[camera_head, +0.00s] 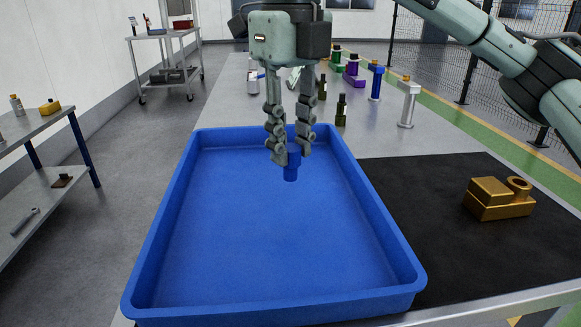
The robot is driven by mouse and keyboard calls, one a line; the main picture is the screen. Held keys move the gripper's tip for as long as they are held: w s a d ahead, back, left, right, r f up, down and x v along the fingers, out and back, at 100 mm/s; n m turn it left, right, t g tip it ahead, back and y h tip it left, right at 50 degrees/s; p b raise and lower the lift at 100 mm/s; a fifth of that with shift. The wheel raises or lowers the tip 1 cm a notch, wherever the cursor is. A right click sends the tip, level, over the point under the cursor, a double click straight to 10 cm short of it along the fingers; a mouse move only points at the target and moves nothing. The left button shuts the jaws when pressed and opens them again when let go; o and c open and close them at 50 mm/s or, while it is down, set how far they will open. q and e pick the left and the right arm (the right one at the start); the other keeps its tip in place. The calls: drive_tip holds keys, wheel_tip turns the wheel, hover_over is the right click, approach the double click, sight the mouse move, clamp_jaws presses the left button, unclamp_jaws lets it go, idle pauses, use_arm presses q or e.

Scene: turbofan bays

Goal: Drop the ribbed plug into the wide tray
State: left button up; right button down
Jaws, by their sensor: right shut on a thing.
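My right gripper (290,149) hangs over the far half of the blue wide tray (400,262), fingers pointing down. The plug appears above the tray floor, inside the rim; the exact height is hard to tell. The tray's visible floor is empty. My left gripper is not in view.
A brass-coloured block part (490,205) sits on the black mat (440,185) right of the tray. Several bottles and posts, including a blue post (375,82) and a silver post (408,104), stand behind on the table. A shelf unit (40,125) stands at left.

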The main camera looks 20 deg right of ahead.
sight(291, 179)
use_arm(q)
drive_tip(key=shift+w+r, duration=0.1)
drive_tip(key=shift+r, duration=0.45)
use_arm(e)
drive_tip(key=shift+f, duration=2)
drive_tip(key=shift+f, duration=0.15)
drive_tip(key=shift+f, duration=0.45)
drive_tip(key=c, duration=1.3)
unclamp_jaws()
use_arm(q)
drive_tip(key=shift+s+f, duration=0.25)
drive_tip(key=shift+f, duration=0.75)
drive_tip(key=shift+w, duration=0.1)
